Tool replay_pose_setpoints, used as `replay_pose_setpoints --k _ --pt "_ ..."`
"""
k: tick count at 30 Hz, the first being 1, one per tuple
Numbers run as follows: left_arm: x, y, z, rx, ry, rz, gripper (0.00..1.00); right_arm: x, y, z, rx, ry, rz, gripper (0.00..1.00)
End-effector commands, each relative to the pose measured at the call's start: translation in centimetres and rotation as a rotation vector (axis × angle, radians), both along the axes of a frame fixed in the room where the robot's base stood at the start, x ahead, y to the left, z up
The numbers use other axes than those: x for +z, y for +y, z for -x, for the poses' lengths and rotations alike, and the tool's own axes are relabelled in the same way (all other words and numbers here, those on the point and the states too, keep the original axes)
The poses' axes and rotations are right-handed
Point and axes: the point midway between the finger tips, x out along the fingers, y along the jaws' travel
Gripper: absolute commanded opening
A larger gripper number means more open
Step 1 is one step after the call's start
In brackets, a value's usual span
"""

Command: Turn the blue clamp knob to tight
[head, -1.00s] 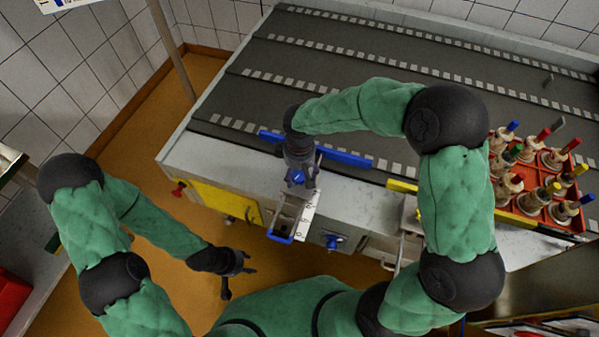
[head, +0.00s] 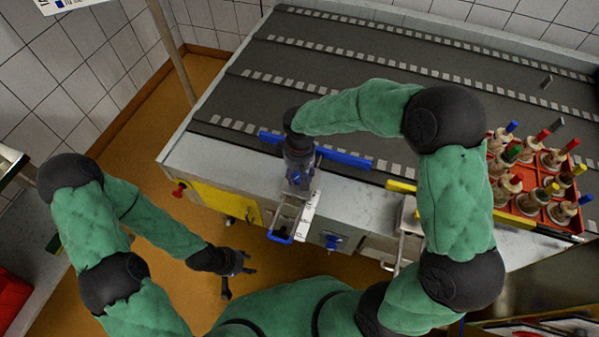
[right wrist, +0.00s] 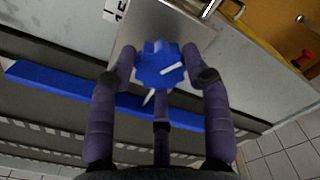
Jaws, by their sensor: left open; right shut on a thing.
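The blue clamp knob (right wrist: 160,65) is a lobed knob on a grey metal plate, with a white line on its top that points right and slightly up in the right wrist view. Another white mark shows beside its lower edge. My right gripper (right wrist: 159,72) is shut on the knob, with fingers on its left and right sides and one below. In the head view the right gripper (head: 299,182) points down at the table's front edge and partly hides the knob (head: 295,178). My left gripper (head: 248,264) is open and empty, low over the floor.
A blue bar (head: 345,158) and a yellow bar (head: 400,187) lie along the table's front edge. A blue handle (head: 280,237) and another blue knob (head: 332,242) are at the front. A red crate (head: 535,228) with several coloured-handled moulds stands at right.

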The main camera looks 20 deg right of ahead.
Motion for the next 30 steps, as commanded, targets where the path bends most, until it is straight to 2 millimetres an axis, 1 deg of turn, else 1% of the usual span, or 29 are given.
replay_pose_setpoints --k 1,2,3,13,17,20,30 --pt "0.0 0.0 0.0 0.000 0.000 0.000 0.46 -0.1 0.1 0.1 -0.001 0.003 -0.001 0.51" --pt "0.0 0.0 0.0 0.000 0.000 0.000 0.46 -0.1 0.1 0.1 -0.001 0.003 -0.001 0.60" --pt "0.0 0.0 0.0 0.000 0.000 0.000 0.46 -0.1 0.1 0.1 -0.001 0.003 -0.001 0.71" --pt "0.0 0.0 0.0 0.000 0.000 0.000 0.46 0.0 0.0 0.0 0.000 0.001 0.000 0.71" --pt "0.0 0.0 0.0 0.000 0.000 0.000 0.46 0.7 0.0 0.0 -0.001 0.000 0.000 0.71" --pt "0.0 0.0 0.0 0.000 0.000 0.000 0.46 2.1 0.0 -0.1 -0.002 -0.004 -0.001 0.71" --pt "0.0 0.0 0.0 0.000 0.000 0.000 0.46 8.7 0.1 0.0 0.001 -0.003 -0.001 0.71"
